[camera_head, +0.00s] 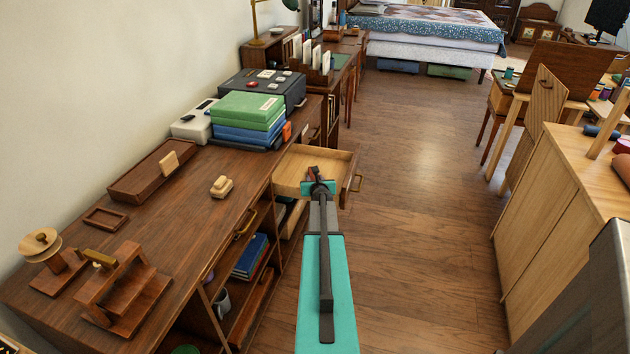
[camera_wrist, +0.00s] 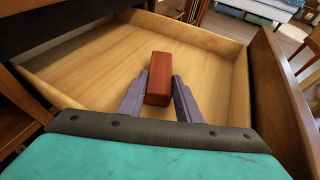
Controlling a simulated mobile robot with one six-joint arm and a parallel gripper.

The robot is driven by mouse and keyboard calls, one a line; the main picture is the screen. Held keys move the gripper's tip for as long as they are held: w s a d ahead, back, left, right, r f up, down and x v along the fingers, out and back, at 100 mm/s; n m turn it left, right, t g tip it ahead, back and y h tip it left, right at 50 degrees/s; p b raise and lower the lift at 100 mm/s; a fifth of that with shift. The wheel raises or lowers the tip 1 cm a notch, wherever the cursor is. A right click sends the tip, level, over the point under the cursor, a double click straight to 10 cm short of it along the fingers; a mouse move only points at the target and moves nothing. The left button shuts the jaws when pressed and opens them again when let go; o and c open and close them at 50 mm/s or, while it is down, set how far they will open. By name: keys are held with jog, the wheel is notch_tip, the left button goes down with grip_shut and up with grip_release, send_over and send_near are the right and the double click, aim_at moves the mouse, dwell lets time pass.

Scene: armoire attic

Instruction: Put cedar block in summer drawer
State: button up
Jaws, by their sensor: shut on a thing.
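The cedar block, a reddish-brown rectangular piece (camera_wrist: 159,78), sits between the two fingers of my gripper (camera_wrist: 160,98) in the wrist view. The fingers are shut on it. In the head view my gripper (camera_head: 318,180) is over the open drawer (camera_head: 290,172), and only a small part of the block shows past it. The drawer is a pale wooden box pulled out from the dark wooden cabinet. Its floor (camera_wrist: 80,72) looks bare around the block. I cannot tell whether the block touches the floor.
The cabinet top (camera_head: 205,235) holds a stack of green and blue boxes (camera_head: 248,112), a small pale block (camera_head: 222,186) and wooden trays. Shelves with books (camera_head: 250,256) are below. The floor (camera_head: 430,200) to the right is clear, up to a light wooden cabinet (camera_head: 560,215).

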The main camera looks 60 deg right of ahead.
jog(key=o, duration=1.1)
jog(key=shift+r, duration=0.1)
jog(key=shift+p+v, duration=0.35)
jog(key=shift+v, duration=5.6)
jog(key=shift+r, duration=0.1)
